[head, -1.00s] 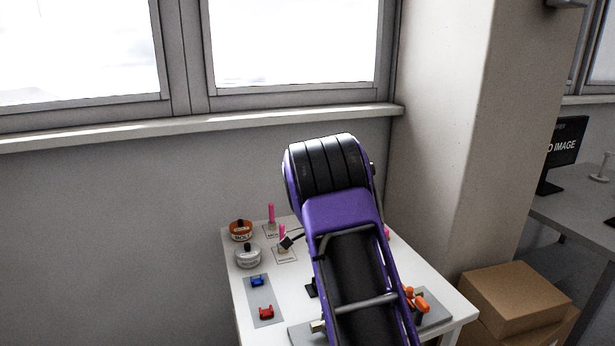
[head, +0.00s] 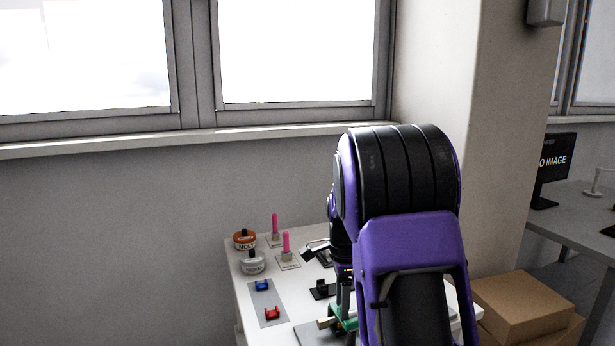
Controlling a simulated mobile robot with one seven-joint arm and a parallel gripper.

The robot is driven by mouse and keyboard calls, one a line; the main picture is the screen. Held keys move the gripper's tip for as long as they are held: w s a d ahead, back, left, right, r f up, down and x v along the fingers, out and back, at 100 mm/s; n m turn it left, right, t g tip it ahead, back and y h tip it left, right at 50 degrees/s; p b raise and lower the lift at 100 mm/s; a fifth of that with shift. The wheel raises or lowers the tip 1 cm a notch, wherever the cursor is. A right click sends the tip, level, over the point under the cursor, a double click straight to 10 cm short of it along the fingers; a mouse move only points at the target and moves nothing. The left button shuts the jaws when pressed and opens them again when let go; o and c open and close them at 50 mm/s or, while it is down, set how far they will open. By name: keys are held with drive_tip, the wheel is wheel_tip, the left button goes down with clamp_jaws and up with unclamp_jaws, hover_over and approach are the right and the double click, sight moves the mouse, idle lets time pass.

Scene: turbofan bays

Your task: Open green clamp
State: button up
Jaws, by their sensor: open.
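The green clamp (head: 338,327) shows at the front of the white table, partly hidden behind my purple and black arm. Only some green edges of it are visible. My gripper (head: 345,303) points down right at the clamp, with its dark fingers open. I cannot tell whether the fingers touch the clamp, since the arm covers much of that spot.
On the white table (head: 240,290) stand an orange-lidded jar (head: 244,241), a grey jar (head: 252,263) and two pink-handled tools (head: 286,246). A blue clip (head: 262,286) and a red clip (head: 272,313) lie on a grey mat. Cardboard boxes (head: 525,305) stand at the right.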

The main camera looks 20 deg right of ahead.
drive_tip(key=shift+d+f, duration=0.1)
drive_tip(key=shift+f, duration=0.15)
